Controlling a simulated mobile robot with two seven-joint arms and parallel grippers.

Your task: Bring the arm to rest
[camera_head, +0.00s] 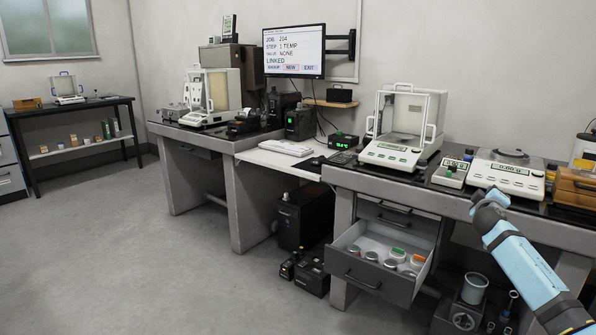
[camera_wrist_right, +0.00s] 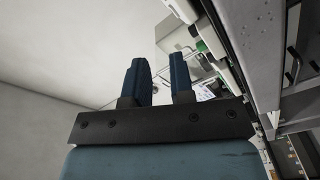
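My right arm (camera_head: 525,262) comes in from the lower right in the head view, light blue with a dark end. The dark end (camera_head: 488,203) is in front of the right weighing table's front edge. In the right wrist view the gripper's two dark blue fingers (camera_wrist_right: 160,80) stand apart with nothing held between them. My left arm and gripper are not in view.
The right table (camera_head: 340,178) carries an enclosed balance (camera_head: 391,153), a small meter (camera_head: 450,172) and a low balance (camera_head: 506,172). Below, an open drawer (camera_head: 371,281) with several jars juts out. The left floor (camera_head: 130,260) is clear.

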